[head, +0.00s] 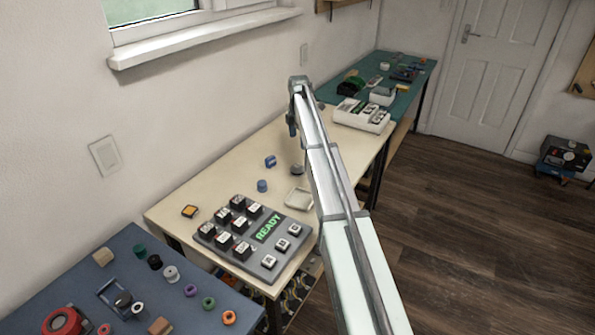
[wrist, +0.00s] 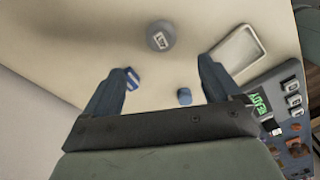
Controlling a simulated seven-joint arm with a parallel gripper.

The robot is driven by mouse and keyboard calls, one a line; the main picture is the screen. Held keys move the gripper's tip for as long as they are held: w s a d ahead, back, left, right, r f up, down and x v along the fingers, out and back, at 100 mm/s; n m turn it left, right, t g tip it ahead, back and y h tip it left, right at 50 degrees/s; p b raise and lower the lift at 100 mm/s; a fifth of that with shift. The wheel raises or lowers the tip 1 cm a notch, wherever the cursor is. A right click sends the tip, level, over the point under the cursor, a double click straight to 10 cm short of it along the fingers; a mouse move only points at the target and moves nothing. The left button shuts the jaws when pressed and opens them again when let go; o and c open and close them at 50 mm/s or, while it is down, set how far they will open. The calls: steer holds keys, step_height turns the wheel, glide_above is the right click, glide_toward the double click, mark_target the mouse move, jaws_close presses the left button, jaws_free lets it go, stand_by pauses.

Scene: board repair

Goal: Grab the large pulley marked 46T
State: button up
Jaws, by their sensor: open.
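A grey round pulley (wrist: 160,37) with a small pale label on its top lies on the cream table in the wrist view. The label is too small to read. In the head view the grey pulley (head: 297,170) sits on the table just left of my arm. My gripper (wrist: 162,70) is open and empty above the table, its two fingers spread wide, with the pulley ahead of the fingertips and apart from them. In the head view my gripper (head: 293,128) hangs above the table, and its fingers are hard to make out.
A blue block (wrist: 132,78) lies by the left finger and a blue cylinder (wrist: 184,97) lies between the fingers, lower down. A shallow white tray (wrist: 211,63) is beside the right finger. A keypad board reading READY (head: 268,228) stands at the table's near end.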

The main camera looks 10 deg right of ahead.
steer(key=n, duration=0.3)
glide_above(298, 165)
steer(key=shift+n, duration=0.3)
step_height(298, 165, down, 9)
steer(key=shift+r, duration=0.2)
steer(key=shift+a+f, duration=0.1)
steer(key=shift+f, duration=2.55)
steer(key=shift+c, duration=0.4)
steer(key=c, duration=1.1)
